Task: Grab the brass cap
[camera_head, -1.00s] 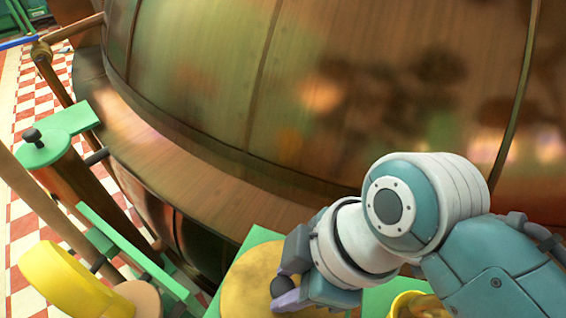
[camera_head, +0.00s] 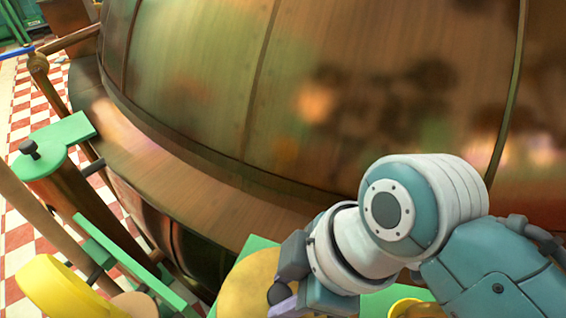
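A round, flat, brass-yellow disc (camera_head: 245,287) lies on a green plate at the bottom middle and is cut off by the frame's lower edge. It may be the brass cap. A dark round knob (camera_head: 277,293) shows at its right side. My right gripper (camera_head: 284,288) comes in from the right over the disc's right part. Its grey and purple fingers are beside the knob, and I cannot tell whether they touch it. A second yellow, rounded piece (camera_head: 404,308) is partly hidden beneath my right arm. My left gripper is out of view.
A large copper kettle (camera_head: 230,75) with a broad lower ledge (camera_head: 160,175) fills the upper middle and right. Green-topped posts (camera_head: 52,146), a green bar (camera_head: 120,255) and a yellow rounded piece (camera_head: 55,287) stand at left. Red-and-white checkered floor (camera_head: 30,105) shows at far left.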

